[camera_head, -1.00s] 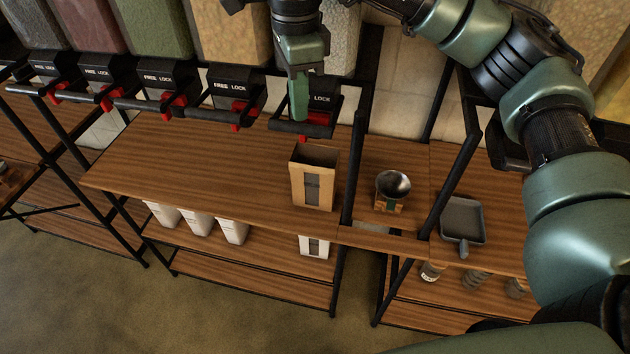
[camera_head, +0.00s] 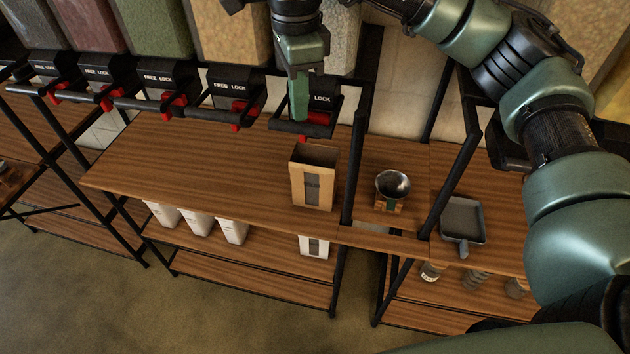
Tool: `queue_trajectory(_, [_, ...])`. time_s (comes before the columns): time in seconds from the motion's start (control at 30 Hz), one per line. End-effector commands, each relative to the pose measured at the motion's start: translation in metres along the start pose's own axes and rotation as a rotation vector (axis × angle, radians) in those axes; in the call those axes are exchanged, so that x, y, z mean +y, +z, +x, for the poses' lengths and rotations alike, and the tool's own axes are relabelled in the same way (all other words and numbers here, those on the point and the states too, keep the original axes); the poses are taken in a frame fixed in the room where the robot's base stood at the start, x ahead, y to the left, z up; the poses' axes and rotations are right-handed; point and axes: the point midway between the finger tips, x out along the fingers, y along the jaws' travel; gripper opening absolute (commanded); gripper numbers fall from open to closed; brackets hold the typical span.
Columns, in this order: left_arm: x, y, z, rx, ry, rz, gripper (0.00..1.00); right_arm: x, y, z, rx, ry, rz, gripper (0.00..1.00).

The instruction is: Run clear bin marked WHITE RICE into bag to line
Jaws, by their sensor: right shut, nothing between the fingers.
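A clear bin with pale grain (camera_head: 342,50) stands at the right end of the bin row, partly behind my right arm. Its black dispenser (camera_head: 322,118) has a red lever and a "LOCK" label. My right gripper (camera_head: 300,112) points down at the front of this dispenser, closed, with nothing seen between its fingers. Whether it touches the lever cannot be told. An open brown paper bag (camera_head: 299,186) with a dark window strip stands upright on the wooden shelf below that dispenser. Its inside is dark; no fill line or contents can be made out. My left gripper is out of view.
More bins, with brown, green and other contents, line the left, each over a dispenser with a red lever. A metal bowl on a scale (camera_head: 393,186) and a grey scoop tray (camera_head: 462,220) stand right. White containers (camera_head: 200,223) sit on the lower shelf. The shelf left of the bag is clear.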

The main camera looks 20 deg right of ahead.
Motion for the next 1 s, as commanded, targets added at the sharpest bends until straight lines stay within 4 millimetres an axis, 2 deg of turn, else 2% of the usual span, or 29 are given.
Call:
queue_trajectory(0.2, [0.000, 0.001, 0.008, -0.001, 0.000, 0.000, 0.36, 0.000, 0.000, 0.008, 0.000, 0.000, 0.000, 0.00])
queue_trajectory(1.0, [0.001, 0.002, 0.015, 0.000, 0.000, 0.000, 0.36, 0.000, 0.000, 0.016, 0.000, 0.000, 0.000, 0.00])
